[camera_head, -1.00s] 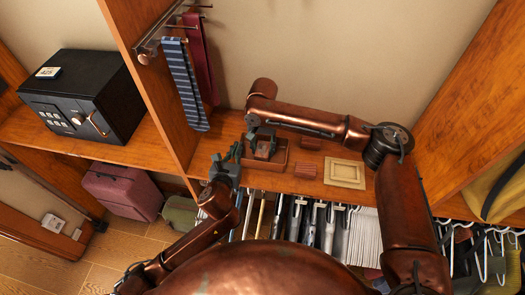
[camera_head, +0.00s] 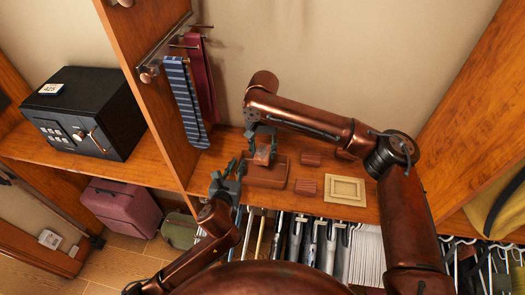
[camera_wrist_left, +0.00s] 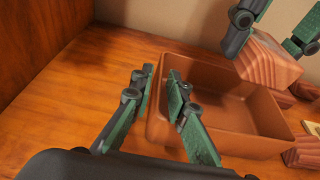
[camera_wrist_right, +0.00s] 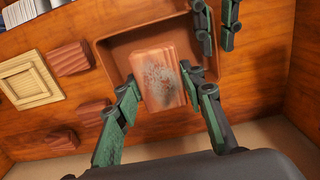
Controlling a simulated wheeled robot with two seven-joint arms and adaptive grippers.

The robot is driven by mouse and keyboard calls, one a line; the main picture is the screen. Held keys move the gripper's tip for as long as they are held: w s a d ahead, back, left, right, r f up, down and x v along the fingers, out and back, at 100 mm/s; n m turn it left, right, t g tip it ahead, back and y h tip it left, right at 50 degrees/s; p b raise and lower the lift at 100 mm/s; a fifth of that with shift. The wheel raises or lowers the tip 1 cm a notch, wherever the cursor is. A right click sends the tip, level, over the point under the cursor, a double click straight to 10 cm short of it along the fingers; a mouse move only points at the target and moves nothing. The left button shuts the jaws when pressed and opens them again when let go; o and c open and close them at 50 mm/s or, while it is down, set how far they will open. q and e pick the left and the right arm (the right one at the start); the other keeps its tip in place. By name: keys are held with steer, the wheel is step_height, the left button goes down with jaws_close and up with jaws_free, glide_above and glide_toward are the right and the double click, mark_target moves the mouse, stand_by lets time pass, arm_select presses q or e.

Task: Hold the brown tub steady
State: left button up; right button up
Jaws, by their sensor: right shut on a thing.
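The brown tub (camera_head: 268,180) stands on the wooden shelf and looks empty in the left wrist view (camera_wrist_left: 240,115). My left gripper (camera_head: 226,166) is open at the tub's left wall. In the left wrist view its fingers (camera_wrist_left: 158,75) straddle that wall, one outside and one over the inside; contact cannot be told. My right gripper (camera_head: 262,138) is shut on a reddish-brown ridged block (camera_head: 263,154). The block (camera_wrist_right: 160,78) is held above the tub, towards its back side, and hides part of it.
Hangers (camera_head: 320,240) hang below the shelf's front edge. A wooden partition with ties (camera_head: 187,100) stands at left. The shelf's far right is mostly clear.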

arm_select(q)
steer(key=shift+o, duration=0.9)
steer(key=v, duration=1.2)
